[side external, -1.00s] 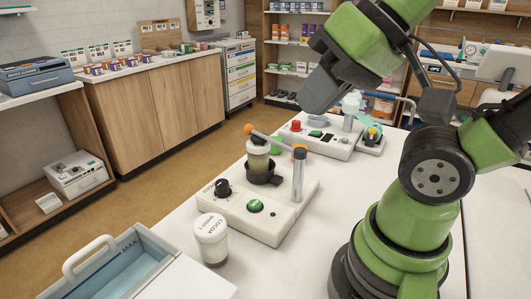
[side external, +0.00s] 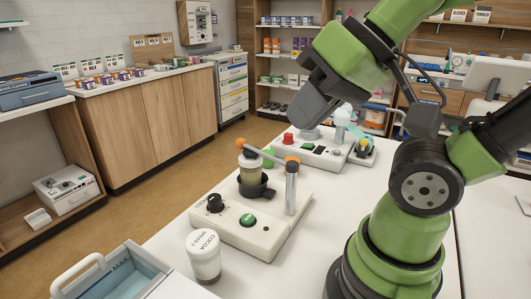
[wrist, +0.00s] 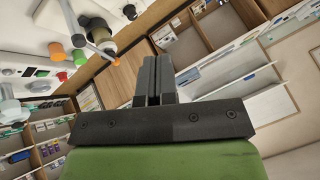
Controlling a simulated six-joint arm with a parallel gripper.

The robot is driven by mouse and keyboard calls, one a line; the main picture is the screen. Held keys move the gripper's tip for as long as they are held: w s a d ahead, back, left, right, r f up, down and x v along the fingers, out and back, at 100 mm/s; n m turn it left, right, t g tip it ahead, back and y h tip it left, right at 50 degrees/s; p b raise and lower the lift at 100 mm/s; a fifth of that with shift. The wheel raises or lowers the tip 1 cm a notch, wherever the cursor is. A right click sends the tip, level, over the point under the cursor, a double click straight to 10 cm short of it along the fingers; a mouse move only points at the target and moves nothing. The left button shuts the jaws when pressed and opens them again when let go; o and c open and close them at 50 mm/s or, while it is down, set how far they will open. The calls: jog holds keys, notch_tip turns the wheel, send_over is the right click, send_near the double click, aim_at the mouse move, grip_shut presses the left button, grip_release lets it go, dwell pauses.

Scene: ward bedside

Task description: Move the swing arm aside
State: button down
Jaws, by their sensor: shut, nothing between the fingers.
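The swing arm (side external: 262,155) is a grey rod with an orange ball at its left end. It reaches from a grey upright post (side external: 291,188) with an orange cap, across the top of a jar (side external: 251,169) in a dark holder. They are on a white device (side external: 248,215) with a green button and a black knob. My gripper (side external: 308,105) is above and behind the device, apart from the swing arm. In the wrist view its fingers (wrist: 155,80) are shut and empty; an orange ball (wrist: 78,41) and the jar (wrist: 103,35) show to their left.
A lidded cocoa cup (side external: 204,256) stands in front of the device. An open blue-lined container (side external: 125,275) with a handle is at the front left. A second white device (side external: 312,147) with a red knob stands behind. The table right of the first device is clear.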

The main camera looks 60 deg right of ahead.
jog(key=c, duration=1.5)
grip_release()
jog(key=shift+w, duration=0.1)
jog(key=o, duration=0.4)
jog(key=shift+w+d+r, duration=0.1)
jog(key=shift+w+r, duration=0.15)
jog(key=shift+w, duration=0.05)
jog(key=shift+c, duration=0.2)
jog(key=o, duration=0.3)
jog(key=w+d, duration=0.1)
jog(key=w, duration=0.1)
jog(key=w+r+g, duration=0.1)
jog(key=w, duration=0.1)
jog(key=w+d+r+g+h, duration=0.1)
jog(key=w, duration=0.1)
jog(key=shift+w+d+r+n, duration=0.15)
jog(key=shift+w+d+n, duration=0.15)
jog(key=shift+n, duration=0.1)
jog(key=n+g+h, duration=0.1)
jog(key=g+h, duration=0.2)
jog(key=g, duration=0.3)
send_near(240, 139)
jog(key=f, duration=0.3)
jog(key=d+f, duration=0.1)
jog(key=f, duration=0.2)
jog(key=d+f, duration=0.1)
jog(key=f, duration=0.3)
jog(key=shift+s, duration=0.35)
